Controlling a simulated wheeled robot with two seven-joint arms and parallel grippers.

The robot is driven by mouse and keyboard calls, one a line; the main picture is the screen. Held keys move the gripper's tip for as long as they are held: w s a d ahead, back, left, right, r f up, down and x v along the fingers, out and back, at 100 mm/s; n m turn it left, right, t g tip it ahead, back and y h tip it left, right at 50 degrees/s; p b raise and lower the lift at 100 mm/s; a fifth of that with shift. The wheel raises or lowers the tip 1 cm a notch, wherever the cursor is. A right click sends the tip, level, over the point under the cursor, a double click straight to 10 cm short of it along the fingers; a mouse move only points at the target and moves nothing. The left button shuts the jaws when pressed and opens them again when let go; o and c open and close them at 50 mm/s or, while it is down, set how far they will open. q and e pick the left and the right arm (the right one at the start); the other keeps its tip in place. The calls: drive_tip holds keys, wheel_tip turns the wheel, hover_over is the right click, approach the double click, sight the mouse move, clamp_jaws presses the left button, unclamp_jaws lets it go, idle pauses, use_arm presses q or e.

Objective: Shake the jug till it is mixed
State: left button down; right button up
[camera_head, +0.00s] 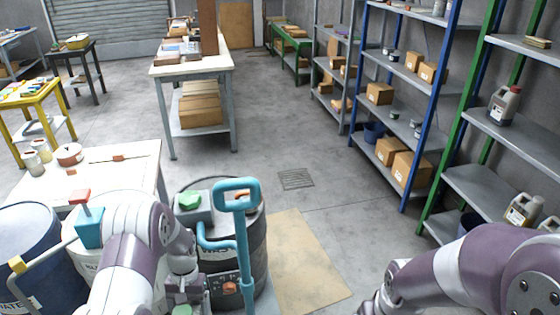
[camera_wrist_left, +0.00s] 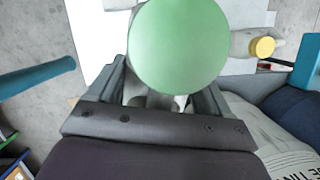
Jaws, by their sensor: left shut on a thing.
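In the left wrist view, a round green cap (camera_wrist_left: 180,48) fills the middle close to the camera, between the two fingers of my left gripper (camera_wrist_left: 172,95). I take it as the top of the jug; the body is mostly hidden behind the cap, with only pale grey parts below it. My left gripper is shut on the jug. In the head view, my left gripper (camera_head: 184,290) is at the bottom edge, with a bit of green (camera_head: 182,310) showing there. The contents cannot be seen. My right arm enters at the lower right; its gripper is out of view.
A teal handle (camera_head: 241,240) stands right of my left gripper, by a dark drum (camera_head: 258,255). A blue drum (camera_head: 25,250) and white table (camera_head: 125,165) are left. A pale yellow-capped thing (camera_wrist_left: 262,47) is near the jug. Shelves (camera_head: 470,185) stand right; mid-floor is clear.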

use_arm(q)
drive_tip(key=d, duration=0.5)
drive_tip(key=a, duration=0.5)
drive_tip(key=shift+a, duration=0.2)
drive_tip(key=shift+d+p, duration=0.3)
drive_tip(key=shift+d, duration=0.05)
drive_tip(key=d, duration=0.4)
drive_tip(key=shift+d, duration=0.2)
